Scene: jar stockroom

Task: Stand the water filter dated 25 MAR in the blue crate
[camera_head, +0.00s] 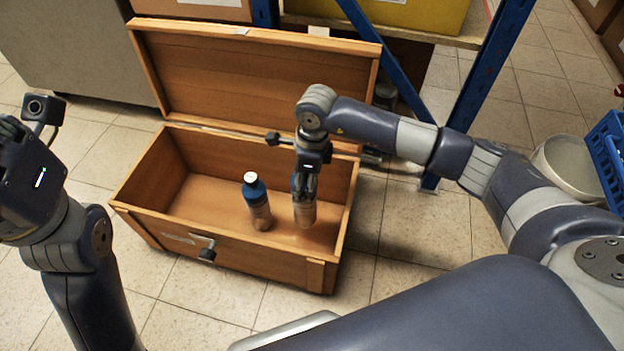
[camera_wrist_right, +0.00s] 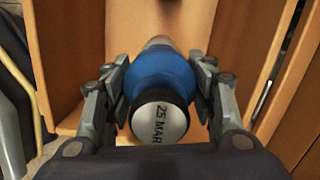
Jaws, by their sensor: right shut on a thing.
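The water filter (camera_wrist_right: 165,75) has a blue body and a pale cap end reading "25 MAR" in the right wrist view. In the head view its lower brown part (camera_head: 304,215) shows beneath my right gripper (camera_head: 304,192). My right gripper is shut on it, with a finger on each side in the wrist view (camera_wrist_right: 160,95). The filter is upright inside the open wooden chest; I cannot tell whether its base touches the floor. The blue crate (camera_head: 610,155) is cut off at the right edge. My left gripper's housing (camera_head: 38,180) shows at the left; its fingers are not visible.
A second blue and brown bottle with a white cap (camera_head: 257,203) stands just left of the held filter. The wooden chest (camera_head: 180,240) has walls all round and a raised lid (camera_head: 250,75) behind. A blue rack post (camera_head: 490,70) and white tub (camera_head: 575,168) stand right.

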